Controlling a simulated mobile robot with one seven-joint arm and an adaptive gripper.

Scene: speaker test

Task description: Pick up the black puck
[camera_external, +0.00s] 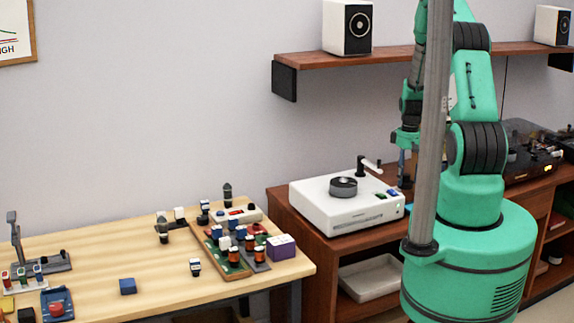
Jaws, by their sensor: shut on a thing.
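My gripper (404,178) points down just right of the white turntable-like device, low over the brown cabinet top. It is partly hidden by a grey post in front. It is shut on a small dark thing at its fingertips, too small and too covered to make out clearly; it may be the black puck. I cannot tell whether this thing touches the cabinet top. A dark round disc (343,187) lies on top of the white device (330,209), left of my gripper and apart from it.
The brown cabinet (290,221) carries the white device, with its small raised arm near my gripper, and a dark machine (522,150) at right. A shelf (400,53) with white speakers hangs above. The wooden table (100,250) at left holds many small parts.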

